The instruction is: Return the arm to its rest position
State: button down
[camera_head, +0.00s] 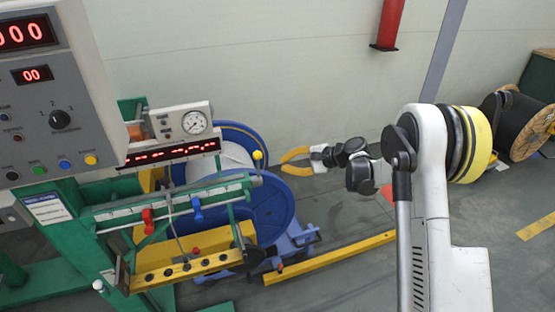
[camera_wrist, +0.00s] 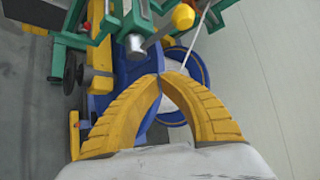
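My gripper (camera_head: 283,162) is in the middle of the head view, right of the blue reel (camera_head: 268,207) and in front of the pale wall. Its two curved yellow fingers meet at the tips, with an empty gap between their curves. In the wrist view the gripper (camera_wrist: 161,77) also shows its tips together, with nothing held. The blue reel and green machine frame lie beyond the tips there. My arm reaches from the right of the head view toward the machine.
A grey control panel (camera_head: 52,100) and the green machine frame (camera_head: 75,235) fill the left. A yellow floor bar (camera_head: 335,257) lies below my gripper. A cable drum (camera_head: 525,125) stands at the far right. A red cylinder (camera_head: 388,25) is on the wall. Open floor lies around the bar.

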jog(key=shift+f, duration=0.1)
dwell(0.3)
jog(key=s+d+r+n+h, duration=0.3)
jog(key=s+r+n+h, duration=0.25)
jog(key=s+r, duration=1)
jog(key=s+d+f+n+h, duration=0.1)
jog(key=s+d, duration=0.3)
jog(key=s, duration=0.8)
jog(key=s+d+f+n+t+h, duration=0.1)
jog(key=s+d+n+h, duration=0.3)
jog(key=s, duration=0.7)
jog(key=shift+s+d+f+h, duration=0.2)
jog(key=shift+s+f+h, duration=0.05)
jog(key=shift+s+h, duration=0.1)
